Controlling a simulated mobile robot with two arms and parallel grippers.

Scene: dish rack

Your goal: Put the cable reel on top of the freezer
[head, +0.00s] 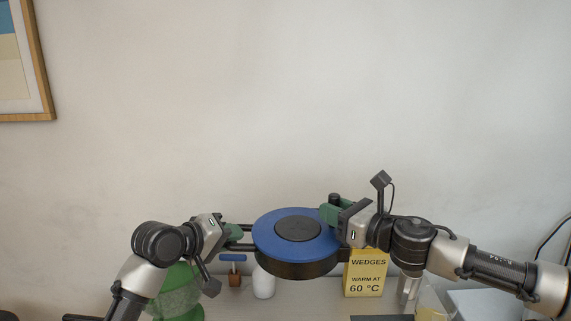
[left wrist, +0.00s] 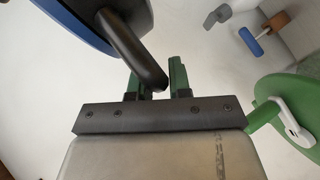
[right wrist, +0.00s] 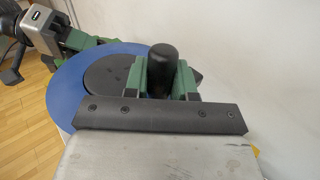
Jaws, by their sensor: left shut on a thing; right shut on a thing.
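The cable reel (head: 265,240) has a blue disc, a black hub and a dark rim, and is held up level between my grippers, in front of the wall. My left gripper (head: 236,236) is shut on its black bar handle at the left; in the left wrist view this bar (left wrist: 132,48) runs between the fingers (left wrist: 155,82). My right gripper (head: 334,211) is shut on its black knob, which stands up between the fingers in the right wrist view (right wrist: 160,68). I cannot make out the freezer in any view.
Below and behind the reel, a yellow box (head: 366,275) marked WEDGES, a white bottle (head: 263,284) and a blue-handled tool (head: 233,258) stand on a pale surface. A green object (head: 178,293) is under my left arm. A picture frame (head: 40,62) hangs upper left.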

